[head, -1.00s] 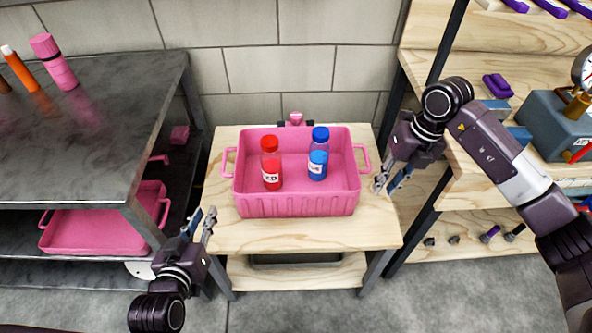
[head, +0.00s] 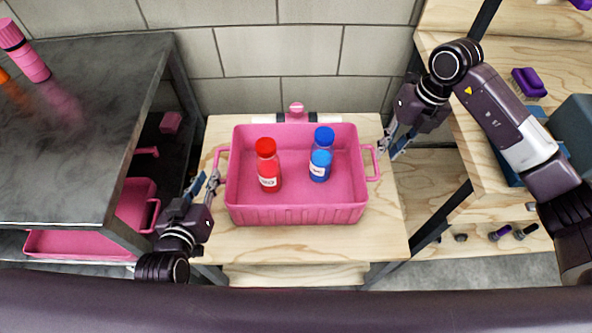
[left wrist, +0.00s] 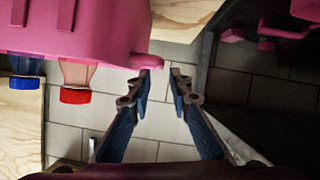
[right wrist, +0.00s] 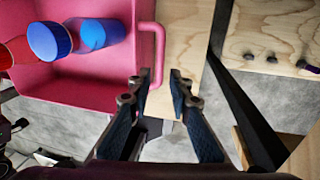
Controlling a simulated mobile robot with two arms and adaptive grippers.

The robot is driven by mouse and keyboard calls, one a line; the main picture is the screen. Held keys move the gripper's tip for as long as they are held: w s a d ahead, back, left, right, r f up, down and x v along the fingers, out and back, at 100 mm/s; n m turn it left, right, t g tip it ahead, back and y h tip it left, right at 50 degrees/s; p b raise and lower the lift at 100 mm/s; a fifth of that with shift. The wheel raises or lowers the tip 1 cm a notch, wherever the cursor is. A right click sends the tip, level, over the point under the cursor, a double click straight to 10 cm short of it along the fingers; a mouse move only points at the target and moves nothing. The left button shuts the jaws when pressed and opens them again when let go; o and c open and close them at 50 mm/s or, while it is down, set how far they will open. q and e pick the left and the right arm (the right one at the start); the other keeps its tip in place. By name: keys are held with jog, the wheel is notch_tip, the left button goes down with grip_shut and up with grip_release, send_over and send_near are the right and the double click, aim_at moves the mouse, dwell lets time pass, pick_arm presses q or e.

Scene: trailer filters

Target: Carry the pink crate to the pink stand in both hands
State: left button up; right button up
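The pink crate (head: 297,214) sits on a small wooden-topped table, holding a red-capped bottle (head: 267,166) and a blue-capped bottle (head: 320,160). My left gripper (head: 205,182) is open beside the crate's left handle (head: 221,160). In the left wrist view, a pink handle end (left wrist: 150,61) lies just ahead of the open fingertips (left wrist: 161,73). My right gripper (head: 389,149) is open by the right handle (head: 373,163). In the right wrist view, that handle (right wrist: 160,50) reaches down between the fingertips (right wrist: 157,77). I cannot identify the pink stand.
A dark metal table (head: 80,130) stands left, with another pink crate (head: 80,245) on its lower shelf. A pink-capped fixture (head: 296,112) is behind the crate. Wooden shelving (head: 505,215) with tools stands close on the right. Bare tabletop (head: 300,243) shows in front of the crate.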

aim_at(215, 162)
pick_arm(q)
jog(key=shift+s, duration=0.1)
pick_arm(e)
jog(key=shift+s, duration=0.15)
jog(key=shift+f, duration=0.1)
